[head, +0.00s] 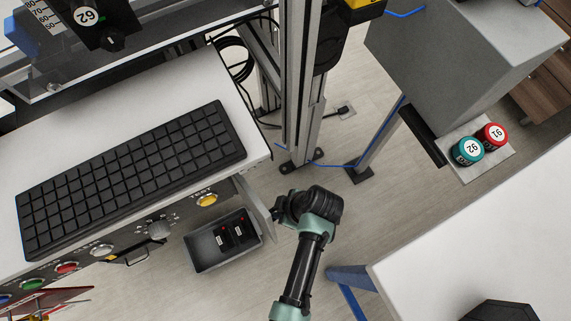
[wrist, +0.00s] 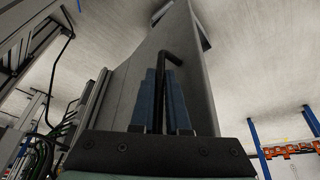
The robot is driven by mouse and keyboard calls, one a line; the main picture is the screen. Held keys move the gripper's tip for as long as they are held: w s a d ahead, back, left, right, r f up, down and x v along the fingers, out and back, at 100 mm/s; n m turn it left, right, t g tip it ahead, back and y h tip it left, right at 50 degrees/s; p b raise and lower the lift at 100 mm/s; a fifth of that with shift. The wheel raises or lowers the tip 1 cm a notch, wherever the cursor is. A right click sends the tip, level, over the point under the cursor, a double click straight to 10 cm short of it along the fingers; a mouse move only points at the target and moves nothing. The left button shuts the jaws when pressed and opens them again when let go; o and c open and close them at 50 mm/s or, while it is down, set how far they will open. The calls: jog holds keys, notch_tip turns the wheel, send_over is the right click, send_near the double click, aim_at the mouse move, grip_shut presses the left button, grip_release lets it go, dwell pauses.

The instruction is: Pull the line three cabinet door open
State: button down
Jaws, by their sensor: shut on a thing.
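A grey door panel (head: 257,207) stands out at an angle from the right end of the control desk, so it looks swung partly open. In the wrist view the panel (wrist: 203,75) rises close in front of my gripper. My gripper (wrist: 165,78) has its blue fingers shut on a black bar handle (wrist: 171,57) on that panel. In the head view my gripper (head: 277,213) is at the panel's right side, mostly hidden by my wrist. I cannot read a line number on the door.
A grey open box (head: 198,256) with black devices sits left of the door. A black keypad (head: 130,175) lies on the desk. A metal post (head: 302,90) stands behind my wrist. A white table (head: 470,245) is at right, with bare floor between.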

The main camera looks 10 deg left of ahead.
jog(key=c, duration=1.2)
grip_release()
jog(key=p+v, duration=0.3)
jog(key=v, duration=1)
